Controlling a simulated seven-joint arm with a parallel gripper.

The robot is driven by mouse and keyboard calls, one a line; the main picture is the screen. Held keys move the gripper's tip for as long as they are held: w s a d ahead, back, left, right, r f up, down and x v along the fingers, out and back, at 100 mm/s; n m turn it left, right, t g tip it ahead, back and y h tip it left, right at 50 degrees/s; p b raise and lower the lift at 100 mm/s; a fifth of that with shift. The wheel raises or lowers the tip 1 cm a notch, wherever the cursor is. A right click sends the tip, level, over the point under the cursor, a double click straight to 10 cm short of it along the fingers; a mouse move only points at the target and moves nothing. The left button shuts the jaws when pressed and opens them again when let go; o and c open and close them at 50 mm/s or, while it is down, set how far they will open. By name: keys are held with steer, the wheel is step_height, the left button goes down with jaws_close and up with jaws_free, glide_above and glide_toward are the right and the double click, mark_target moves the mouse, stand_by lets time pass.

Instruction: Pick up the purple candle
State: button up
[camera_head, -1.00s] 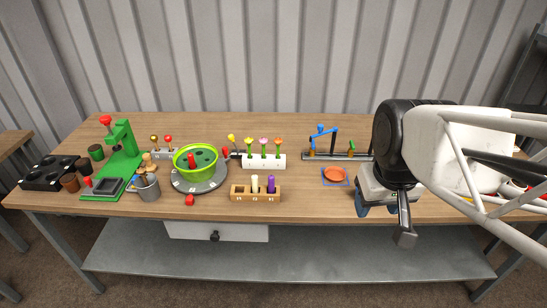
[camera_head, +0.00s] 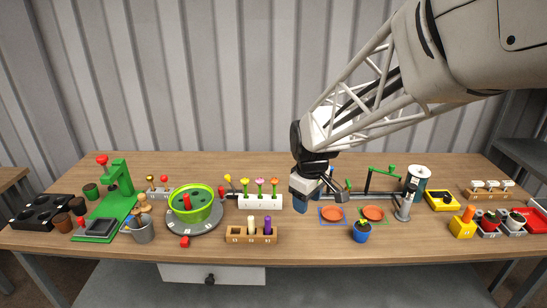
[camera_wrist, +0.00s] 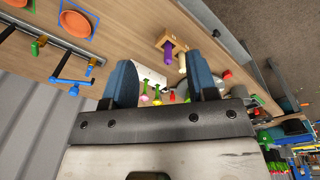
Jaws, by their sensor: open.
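The purple candle (camera_head: 267,226) stands upright in the right part of a wooden holder (camera_head: 240,238) near the table's front edge. A cream candle (camera_head: 251,225) stands just left of it in the same holder. In the wrist view the purple candle (camera_wrist: 168,51) shows beyond my fingers, beside the cream candle (camera_wrist: 182,62). My gripper (camera_head: 305,205) is above the table, right of the candle holder and apart from it. In the wrist view my gripper (camera_wrist: 163,80) has its two blue fingers wide apart with nothing held between them.
A white block with tulips (camera_head: 259,202) stands behind the candle holder. A green pot on a grey disc (camera_head: 192,222) is to its left. Orange dishes (camera_head: 332,213) and a blue pot (camera_head: 361,232) are to the right. Bare tabletop lies between the holder and the blue pot.

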mark_target(268, 224)
steer(key=w+a+f+n, duration=0.2)
steer(key=w+a+f, duration=0.1)
steer(key=w+f, duration=0.1)
steer(key=w+a+f+n, duration=0.2)
steer(key=w+a+f, duration=0.2)
steer(key=w+a+f+n+g, duration=0.1)
steer(key=w+a+f+n, duration=0.1)
steer(key=w+a+f, duration=0.1)
steer(key=shift+w+a+f, duration=0.2)
steer(key=shift+w+f, duration=0.05)
steer(key=shift+f, duration=0.25)
steer(key=shift+w+a+f, duration=0.2)
steer(key=shift+f, duration=0.3)
steer(key=shift+f, duration=1.3)
steer(key=shift+s+f, duration=0.15)
steer(key=shift+f, duration=2.45)
jaws_close()
steer(key=shift+r, duration=0.2)
